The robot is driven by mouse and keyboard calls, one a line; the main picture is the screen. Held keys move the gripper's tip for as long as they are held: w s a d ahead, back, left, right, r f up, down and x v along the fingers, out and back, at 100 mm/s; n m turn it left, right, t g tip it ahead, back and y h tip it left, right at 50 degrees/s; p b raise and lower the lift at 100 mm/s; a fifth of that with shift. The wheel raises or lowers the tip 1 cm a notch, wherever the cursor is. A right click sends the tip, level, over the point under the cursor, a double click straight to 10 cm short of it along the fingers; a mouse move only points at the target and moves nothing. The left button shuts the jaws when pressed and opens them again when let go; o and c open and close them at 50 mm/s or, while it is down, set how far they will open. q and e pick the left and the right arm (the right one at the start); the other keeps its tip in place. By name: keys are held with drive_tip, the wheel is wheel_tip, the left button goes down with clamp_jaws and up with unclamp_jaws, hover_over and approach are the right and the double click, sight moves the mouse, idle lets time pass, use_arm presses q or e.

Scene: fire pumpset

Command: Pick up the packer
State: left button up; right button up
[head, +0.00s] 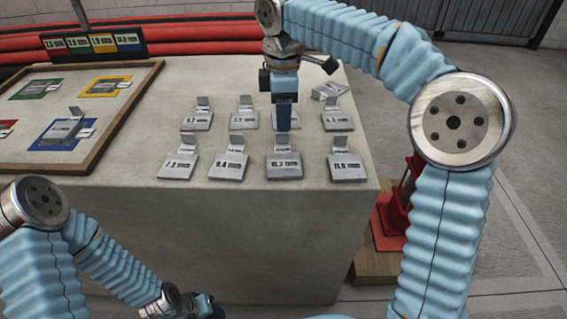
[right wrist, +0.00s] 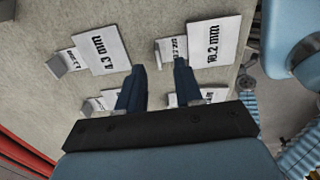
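That view also shows a packer marked 4.3 mm (right wrist: 104,45) and the 10.2 mm one (right wrist: 213,42). My left gripper (head: 208,307) is low at the table's front, its fingers too dark to read.
A wood-framed board (head: 135,110) on the left has coloured squares with packers on them. A small display (head: 95,44) stands behind it. Another packer (head: 330,90) lies at the back right. A red stand (head: 395,215) is beside the table's right edge.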

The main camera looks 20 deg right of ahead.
sight(283, 155)
wheel_tip(283, 155, down, 5)
drive_tip(key=shift+w+a+f+b, duration=0.1)
drive_tip(key=shift+b, duration=0.2)
clamp_jaws()
